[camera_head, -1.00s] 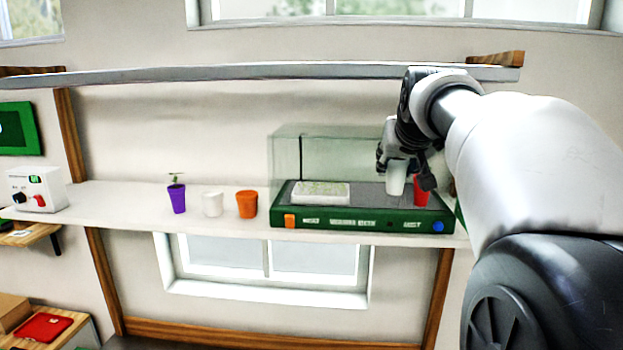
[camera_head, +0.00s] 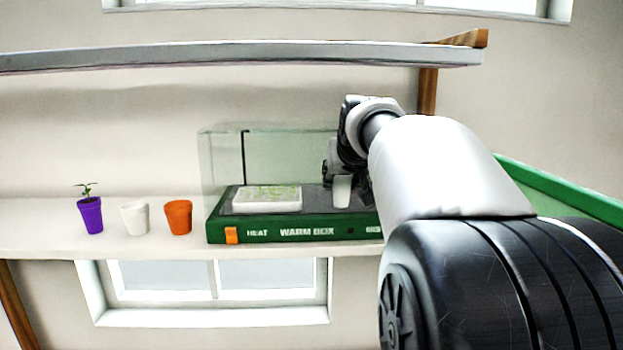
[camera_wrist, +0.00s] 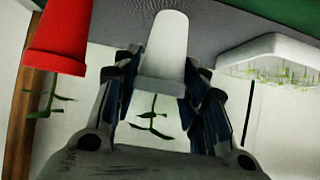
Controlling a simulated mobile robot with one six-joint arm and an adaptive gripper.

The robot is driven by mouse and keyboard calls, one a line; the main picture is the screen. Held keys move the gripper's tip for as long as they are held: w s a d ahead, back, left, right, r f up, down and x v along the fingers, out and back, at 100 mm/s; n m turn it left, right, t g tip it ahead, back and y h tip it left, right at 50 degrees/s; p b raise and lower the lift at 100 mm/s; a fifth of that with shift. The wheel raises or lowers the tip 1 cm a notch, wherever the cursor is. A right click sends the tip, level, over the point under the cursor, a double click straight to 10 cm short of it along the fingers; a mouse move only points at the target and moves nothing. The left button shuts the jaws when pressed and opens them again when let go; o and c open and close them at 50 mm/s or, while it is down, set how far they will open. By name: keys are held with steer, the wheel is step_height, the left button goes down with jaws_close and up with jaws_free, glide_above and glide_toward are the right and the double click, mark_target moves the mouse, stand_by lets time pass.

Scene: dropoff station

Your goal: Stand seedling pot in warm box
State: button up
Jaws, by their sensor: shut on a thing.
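A white seedling pot (camera_wrist: 165,55) with a green seedling (camera_wrist: 152,120) is held between the fingers of my gripper (camera_wrist: 163,75). The wrist view shows it upside down. In the head view my gripper (camera_head: 340,172) holds the white pot (camera_head: 342,190) upright over the right part of the warm box (camera_head: 310,232). The box has a dark floor, a green front and clear walls. I cannot tell whether the pot's base touches the floor.
A red pot (camera_wrist: 60,38) with a seedling stands close beside the held pot; my arm hides it in the head view. A white seedling tray (camera_head: 267,198) is at the box's left. Purple (camera_head: 90,215), white (camera_head: 134,218) and orange (camera_head: 178,217) pots stand on the shelf.

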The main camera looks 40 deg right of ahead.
steer(key=shift+s+a+r, duration=0.1)
steer(key=shift+s, duration=0.1)
steer(key=shift+f, duration=0.2)
steer(key=o, duration=1)
steer(key=shift+w+d+f, duration=0.1)
steer(key=shift+w+d, duration=0.1)
steer(key=shift+w, duration=0.15)
steer(key=o, duration=0.3)
steer(key=shift+s+a, duration=0.15)
steer(key=shift+s, duration=0.1)
steer(key=shift+w, duration=0.1)
